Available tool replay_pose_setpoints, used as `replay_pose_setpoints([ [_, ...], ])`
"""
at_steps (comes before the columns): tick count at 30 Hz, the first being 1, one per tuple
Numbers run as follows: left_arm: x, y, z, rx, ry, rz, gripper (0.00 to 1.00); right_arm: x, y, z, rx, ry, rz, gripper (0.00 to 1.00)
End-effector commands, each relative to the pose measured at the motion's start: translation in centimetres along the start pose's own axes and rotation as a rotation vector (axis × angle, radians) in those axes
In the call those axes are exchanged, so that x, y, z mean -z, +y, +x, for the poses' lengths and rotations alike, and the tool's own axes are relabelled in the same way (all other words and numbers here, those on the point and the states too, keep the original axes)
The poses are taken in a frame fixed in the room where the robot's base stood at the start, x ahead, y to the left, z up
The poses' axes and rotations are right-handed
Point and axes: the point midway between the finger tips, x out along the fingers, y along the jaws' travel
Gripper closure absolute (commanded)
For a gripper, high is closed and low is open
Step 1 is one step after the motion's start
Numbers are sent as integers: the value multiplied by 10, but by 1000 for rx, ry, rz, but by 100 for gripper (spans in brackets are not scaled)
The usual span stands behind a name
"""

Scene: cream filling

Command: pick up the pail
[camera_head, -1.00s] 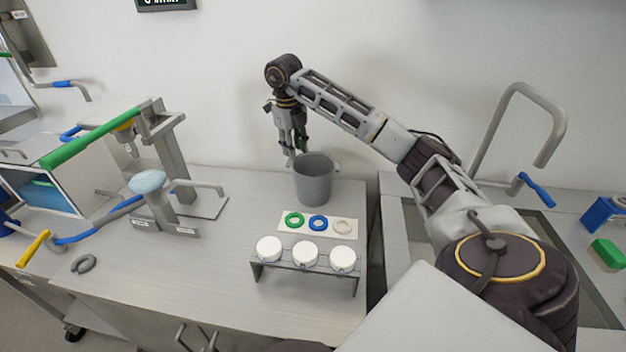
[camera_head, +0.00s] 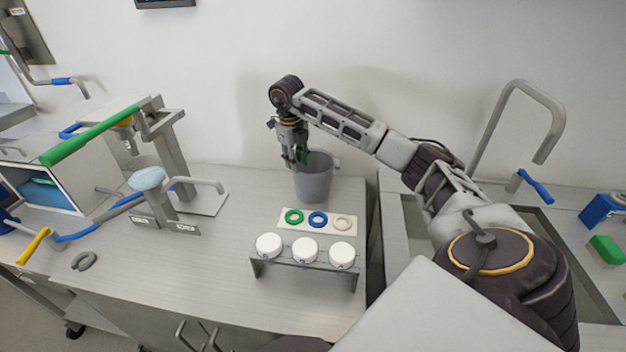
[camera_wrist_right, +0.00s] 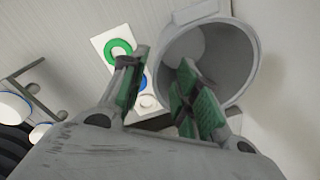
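The grey pail (camera_head: 315,182) stands upright on the counter near the wall. In the right wrist view its open mouth and inside (camera_wrist_right: 222,60) face the camera. My right gripper (camera_head: 297,162) points down at the pail's left rim. In the right wrist view my right gripper (camera_wrist_right: 163,66) is open, with green finger pads. The pail's rim shows between the fingers: one finger overlaps the mouth, the other appears outside it. I cannot tell how deep they reach or whether they touch. My left gripper is not in view.
A white card (camera_head: 339,231) with green, blue and pale rings lies in front of the pail. A grey rack (camera_head: 305,268) with white-topped jars stands nearer. A dispenser (camera_head: 165,150) stands left. A sink (camera_head: 412,225) lies right, and the wall is close behind.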

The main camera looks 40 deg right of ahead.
Motion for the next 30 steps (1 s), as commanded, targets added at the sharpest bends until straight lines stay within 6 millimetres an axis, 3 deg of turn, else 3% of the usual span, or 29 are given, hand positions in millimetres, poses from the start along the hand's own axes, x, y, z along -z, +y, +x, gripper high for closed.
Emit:
replay_pose_setpoints([
  [6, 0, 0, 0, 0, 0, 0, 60, 0, 0, 21, -1, 0, 0, 69],
  [22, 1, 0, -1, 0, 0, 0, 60, 0, 0, 27, -1, 1, 0, 69],
  [30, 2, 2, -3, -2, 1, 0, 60, 1, 0, 50, -1, 3, 0, 69],
])
